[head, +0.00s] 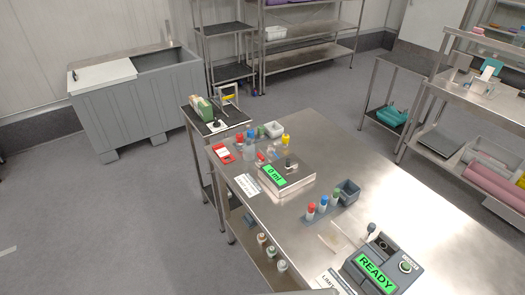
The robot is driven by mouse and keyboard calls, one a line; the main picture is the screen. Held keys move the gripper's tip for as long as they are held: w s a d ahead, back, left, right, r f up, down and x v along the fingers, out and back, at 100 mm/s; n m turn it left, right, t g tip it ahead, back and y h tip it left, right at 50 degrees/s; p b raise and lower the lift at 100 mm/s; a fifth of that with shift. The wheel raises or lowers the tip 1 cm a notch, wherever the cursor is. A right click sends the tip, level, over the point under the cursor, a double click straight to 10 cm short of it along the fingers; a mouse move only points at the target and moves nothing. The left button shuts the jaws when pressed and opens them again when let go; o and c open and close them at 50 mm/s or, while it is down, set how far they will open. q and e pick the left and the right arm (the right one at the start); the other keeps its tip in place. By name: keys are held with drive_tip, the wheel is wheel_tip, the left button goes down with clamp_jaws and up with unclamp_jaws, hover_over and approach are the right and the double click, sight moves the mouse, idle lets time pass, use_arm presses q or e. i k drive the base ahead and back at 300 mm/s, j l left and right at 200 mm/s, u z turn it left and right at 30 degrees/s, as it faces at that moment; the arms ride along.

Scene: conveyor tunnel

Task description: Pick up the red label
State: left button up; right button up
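A small flat red piece with a white patch (223,154) lies near the far left corner of the steel table (395,205). It is the only flat red item I see and looks like the red label, but it is too small to read. Neither of my grippers is in the head view.
A scale reading "0 ml" (287,176), capped bottles (248,148) and a white paper (247,185) are close to the red piece. A rack of coloured-cap tubes (322,206) and a device reading "READY" (383,266) stand nearer. The table's right part is clear.

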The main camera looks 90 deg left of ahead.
sight(221, 151)
drive_tip(key=u, duration=3.3)
